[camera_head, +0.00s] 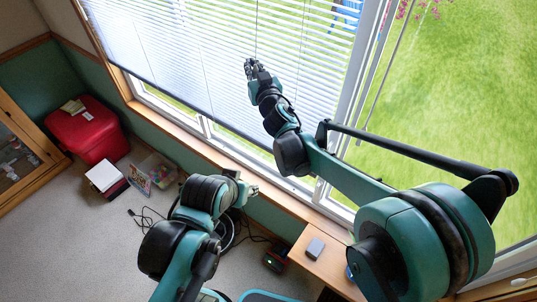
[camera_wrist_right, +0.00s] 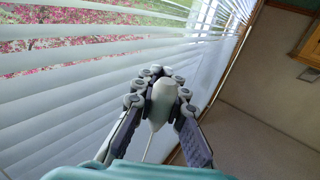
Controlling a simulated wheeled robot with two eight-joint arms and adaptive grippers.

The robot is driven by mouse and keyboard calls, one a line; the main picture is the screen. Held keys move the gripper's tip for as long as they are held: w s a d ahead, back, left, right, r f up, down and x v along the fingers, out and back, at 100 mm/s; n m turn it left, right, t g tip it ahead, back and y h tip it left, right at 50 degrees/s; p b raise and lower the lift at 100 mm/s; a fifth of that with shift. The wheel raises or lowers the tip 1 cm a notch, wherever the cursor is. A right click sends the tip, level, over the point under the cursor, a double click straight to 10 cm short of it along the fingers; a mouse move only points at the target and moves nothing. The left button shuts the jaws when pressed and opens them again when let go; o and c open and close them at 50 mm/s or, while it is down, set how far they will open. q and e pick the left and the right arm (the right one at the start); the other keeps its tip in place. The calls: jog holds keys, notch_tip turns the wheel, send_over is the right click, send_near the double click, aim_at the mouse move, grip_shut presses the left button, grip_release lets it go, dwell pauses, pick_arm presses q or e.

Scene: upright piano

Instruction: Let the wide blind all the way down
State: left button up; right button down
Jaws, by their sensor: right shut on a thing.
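The wide blind (camera_head: 200,45) hangs over the big window in the head view, its slats tilted with light showing between them. Its lower edge runs above the window sill, with an open strip of glass below. The slats also fill the left of the right wrist view (camera_wrist_right: 60,95). My right gripper (camera_head: 252,68) is raised in front of the blind. In the right wrist view its fingers (camera_wrist_right: 163,88) are shut on a pale teardrop-shaped cord pull (camera_wrist_right: 162,102), with a thin cord running from it. My left gripper (camera_head: 250,190) is low by the sill, apart from the blind; its finger state is unclear.
A wooden sill (camera_head: 185,135) runs below the window. A small wooden table (camera_head: 320,265) with a grey object on it stands at the lower middle. A red bin (camera_head: 88,130), a white box (camera_head: 103,175) and cables lie on the floor at left.

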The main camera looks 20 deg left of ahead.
jog(key=shift+r, duration=0.15)
notch_tip(320, 180, up, 9)
jog(key=p, duration=0.5)
jog(key=shift+p, duration=0.4)
jog(key=shift+r, duration=0.15)
notch_tip(320, 180, up, 9)
jog(key=p, duration=0.5)
jog(key=shift+p, duration=0.35)
notch_tip(320, 180, up, 9)
jog(key=p, duration=0.5)
jog(key=shift+p, duration=0.35)
